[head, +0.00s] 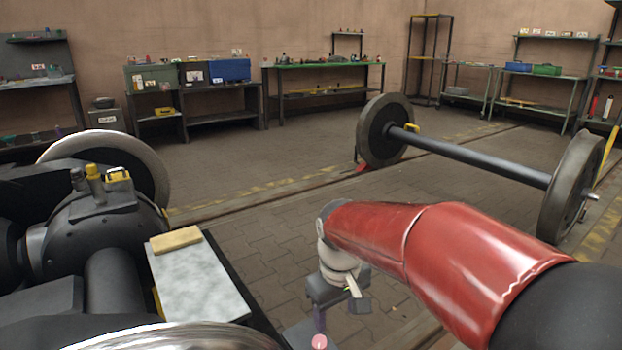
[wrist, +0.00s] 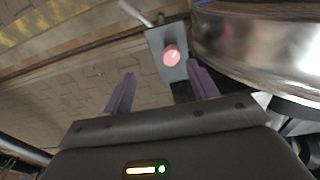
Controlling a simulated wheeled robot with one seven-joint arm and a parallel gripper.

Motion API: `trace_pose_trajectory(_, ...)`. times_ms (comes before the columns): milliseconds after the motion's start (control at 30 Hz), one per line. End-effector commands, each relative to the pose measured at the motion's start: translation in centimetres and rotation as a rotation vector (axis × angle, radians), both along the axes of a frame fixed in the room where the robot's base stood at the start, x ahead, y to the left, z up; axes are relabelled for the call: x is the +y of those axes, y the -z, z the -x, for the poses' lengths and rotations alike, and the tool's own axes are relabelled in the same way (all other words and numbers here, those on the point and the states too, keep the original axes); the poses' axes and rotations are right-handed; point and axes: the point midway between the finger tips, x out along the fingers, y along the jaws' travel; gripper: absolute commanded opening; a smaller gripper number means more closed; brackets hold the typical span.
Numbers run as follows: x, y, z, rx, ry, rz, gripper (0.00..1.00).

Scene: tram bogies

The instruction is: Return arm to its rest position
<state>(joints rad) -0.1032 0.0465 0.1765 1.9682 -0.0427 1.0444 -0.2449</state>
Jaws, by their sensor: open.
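My red arm (head: 440,245) reaches in from the lower right of the head view and bends down at its pale wrist. My gripper (head: 319,320) points downward near the bottom middle. In the wrist view my gripper (wrist: 161,70) shows two purple fingers spread apart with nothing held between them. A round pink knob (wrist: 171,55) on a grey plate (wrist: 160,42) lies beyond the fingertips, nearer the right one. The knob also shows at the bottom of the head view (head: 319,342).
A dark bogie with a yellow-capped housing (head: 95,215) stands at left, beside a pale-topped surface (head: 195,282) bearing a tan block (head: 176,239). A shiny wheel (wrist: 265,40) is close right of my fingers. A wheelset (head: 475,150) stands behind my arm. Open paving (head: 260,170) lies between.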

Motion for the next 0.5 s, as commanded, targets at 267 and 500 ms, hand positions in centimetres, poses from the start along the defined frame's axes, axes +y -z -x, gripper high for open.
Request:
trace_pose_trajectory(267, -6.4, -6.9, 8.8, -0.21, 0.272, -0.048, 0.59)
trace_pose_trajectory(500, -9.5, -8.2, 15.0, -0.346, 0.457, -0.123, 0.59)
